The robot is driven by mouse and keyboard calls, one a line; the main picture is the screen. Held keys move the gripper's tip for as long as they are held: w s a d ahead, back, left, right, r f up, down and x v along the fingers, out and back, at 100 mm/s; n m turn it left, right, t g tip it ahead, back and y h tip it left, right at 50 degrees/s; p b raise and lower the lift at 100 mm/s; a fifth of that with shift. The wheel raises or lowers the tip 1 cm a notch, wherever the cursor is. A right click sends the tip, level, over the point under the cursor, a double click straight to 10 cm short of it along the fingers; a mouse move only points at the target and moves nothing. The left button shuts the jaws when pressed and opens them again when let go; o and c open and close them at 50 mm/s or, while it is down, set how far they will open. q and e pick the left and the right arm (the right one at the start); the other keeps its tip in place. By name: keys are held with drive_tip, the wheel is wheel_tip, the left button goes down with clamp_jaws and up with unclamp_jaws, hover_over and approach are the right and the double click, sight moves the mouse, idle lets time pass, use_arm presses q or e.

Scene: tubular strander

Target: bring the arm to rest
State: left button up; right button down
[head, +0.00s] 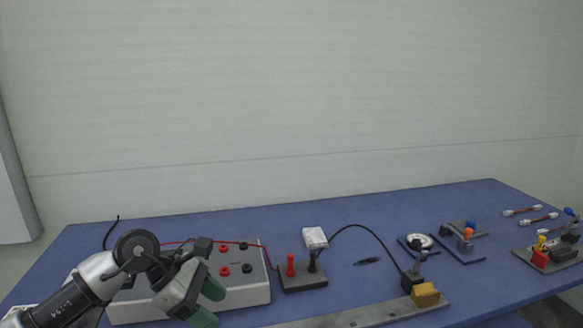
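My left arm (68,302) comes in from the lower left over the blue table. Its gripper (208,303) has green fingertips that stand apart with nothing seen between them, so it is open. It is in front of the light grey box (256,290) with red and black sockets and hides part of it. Whether it touches the box cannot be told. My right arm and gripper are not in view.
On the blue table (370,221), a dark block (304,279) with a red plug stands right of the box. A metal rail (375,312) with a yellow block (426,294) lies in front. Several small fixtures stand at the right. A pale wall is behind.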

use_arm(q)
drive_tip(key=s+d+r+n+t+h, duration=0.25)
drive_tip(key=d+n+t+h, duration=0.3)
drive_tip(key=n, duration=0.35)
drive_tip(key=s+d+r+n+t+h, duration=0.1)
drive_tip(key=d+r+n+t+h, duration=0.3)
drive_tip(key=n+t+h, duration=0.3)
drive_tip(key=s+a+f+n+t+y, duration=0.15)
drive_tip(key=a+f+n+y, duration=0.45)
drive_tip(key=n+y, duration=0.6)
drive_tip(key=a+f+n+t+y, duration=0.3)
drive_tip(key=a+f+n+y, duration=0.4)
drive_tip(key=n, duration=0.8)
drive_tip(key=s+a+f+n+g+y, duration=0.1)
drive_tip(key=s+f+n+g, duration=0.3)
drive_tip(key=s+f+g, duration=0.5)
drive_tip(key=s+a+f+n+g+y, duration=0.15)
drive_tip(key=s+f+n+g, duration=0.3)
drive_tip(key=s, duration=0.75)
wheel_tip(320, 180, down, 27)
drive_tip(key=s+g, duration=0.2)
drive_tip(key=s+a+f, duration=0.3)
drive_tip(key=s+f, duration=1.3)
drive_tip(key=shift+g+h, duration=0.3)
drive_tip(key=shift+g, duration=0.05)
